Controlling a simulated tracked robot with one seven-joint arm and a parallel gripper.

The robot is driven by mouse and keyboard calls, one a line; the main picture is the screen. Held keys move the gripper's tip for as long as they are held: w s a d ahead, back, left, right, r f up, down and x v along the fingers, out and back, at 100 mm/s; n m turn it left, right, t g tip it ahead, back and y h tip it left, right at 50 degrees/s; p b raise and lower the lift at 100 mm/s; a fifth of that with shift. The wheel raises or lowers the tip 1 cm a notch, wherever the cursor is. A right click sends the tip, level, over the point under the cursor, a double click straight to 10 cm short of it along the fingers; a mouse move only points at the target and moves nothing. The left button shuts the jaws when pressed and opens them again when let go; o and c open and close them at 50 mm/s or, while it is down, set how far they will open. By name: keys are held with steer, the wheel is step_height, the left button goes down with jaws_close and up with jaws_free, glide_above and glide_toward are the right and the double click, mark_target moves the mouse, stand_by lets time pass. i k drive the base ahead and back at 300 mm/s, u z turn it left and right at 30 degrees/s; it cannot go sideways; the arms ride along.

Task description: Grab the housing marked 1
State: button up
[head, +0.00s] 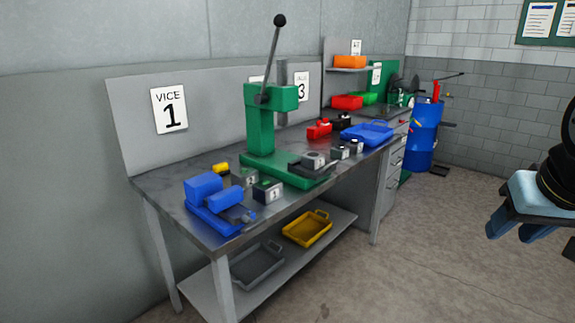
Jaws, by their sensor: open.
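Small box-like housings with tiny labels stand on the workbench (172,192). A dark housing (268,191) is near the front edge, with a grey housing (243,178) behind it. Another grey housing (314,160) sits at the green press. Two small housings (340,153) (355,147) stand farther right. Their marks are too small to read surely, so I cannot tell which bears 1. My gripper (518,228) is at the right edge, pointing down with pale blue fingers. It is open, with nothing seen between the fingers, and well away from the bench.
A blue vice (207,195) stands at the bench's left end under the "VICE 1" sign (169,110). A green lever press (260,130) rises mid-bench. A blue tray (367,132) is to the right. A blue drum (423,137) stands beyond. Floor in front is clear.

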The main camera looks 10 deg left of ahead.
mark_target(311, 160)
steer(key=u, duration=0.4)
steer(key=i, duration=1)
steer(key=z, duration=0.05)
